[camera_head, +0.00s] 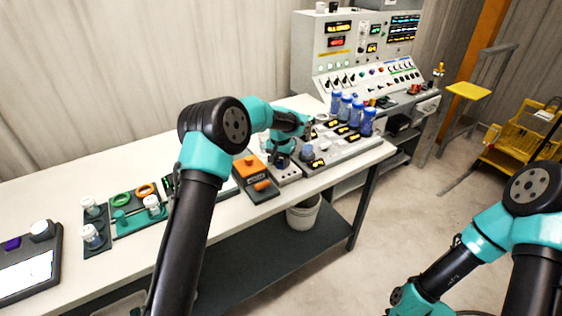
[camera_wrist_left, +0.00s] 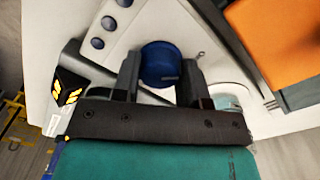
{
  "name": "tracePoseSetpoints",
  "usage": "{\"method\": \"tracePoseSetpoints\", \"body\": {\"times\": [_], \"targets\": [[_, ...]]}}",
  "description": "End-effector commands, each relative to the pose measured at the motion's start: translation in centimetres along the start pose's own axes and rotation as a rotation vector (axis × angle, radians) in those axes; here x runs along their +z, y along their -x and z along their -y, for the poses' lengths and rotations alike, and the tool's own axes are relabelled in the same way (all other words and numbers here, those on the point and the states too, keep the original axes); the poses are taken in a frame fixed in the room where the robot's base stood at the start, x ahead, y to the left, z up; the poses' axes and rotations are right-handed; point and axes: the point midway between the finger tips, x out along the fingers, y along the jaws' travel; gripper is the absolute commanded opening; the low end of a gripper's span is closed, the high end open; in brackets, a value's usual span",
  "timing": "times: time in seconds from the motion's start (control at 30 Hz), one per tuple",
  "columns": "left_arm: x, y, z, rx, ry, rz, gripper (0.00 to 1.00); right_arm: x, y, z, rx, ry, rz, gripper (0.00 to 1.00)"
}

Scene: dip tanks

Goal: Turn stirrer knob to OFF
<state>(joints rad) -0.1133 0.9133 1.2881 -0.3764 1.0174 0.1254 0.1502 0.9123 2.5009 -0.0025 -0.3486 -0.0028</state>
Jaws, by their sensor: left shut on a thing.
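My left gripper (camera_head: 281,163) reaches down over a light panel at the right part of the white table. In the left wrist view its two fingers are on either side of a round dark-blue knob (camera_wrist_left: 160,62), and the gripper is shut on it. The knob sits on a white panel (camera_wrist_left: 140,22) with several small dark round buttons along one edge. No OFF mark or pointer can be read. In the head view the knob is mostly hidden by the gripper. My right arm is low at the right, and its gripper is not in view.
An orange-and-black box (camera_head: 250,168) stands close left of the left gripper; its orange top shows in the left wrist view (camera_wrist_left: 280,40). A control console (camera_head: 345,62) is behind. Green trays (camera_head: 130,220) lie at left.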

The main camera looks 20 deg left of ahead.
Motion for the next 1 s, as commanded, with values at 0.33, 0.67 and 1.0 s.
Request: {"method": "tracePoseSetpoints", "body": {"times": [0.33, 0.67, 1.0], "targets": [[0.0, 0.0, 0.0, 0.000, 0.000, -0.001, 0.65, 0.0, 0.0, 0.0, 0.000, 0.000, 0.000, 0.43], [0.0, 0.3, 0.0, 0.000, -0.001, -0.001, 0.65, 0.0, 0.0, 0.0, 0.000, 0.000, 0.000, 0.43], [-0.1, 4.7, -0.1, 0.000, 0.000, -0.004, 0.65, 0.0, 0.0, 0.0, 0.000, 0.000, 0.000, 0.43]]}}
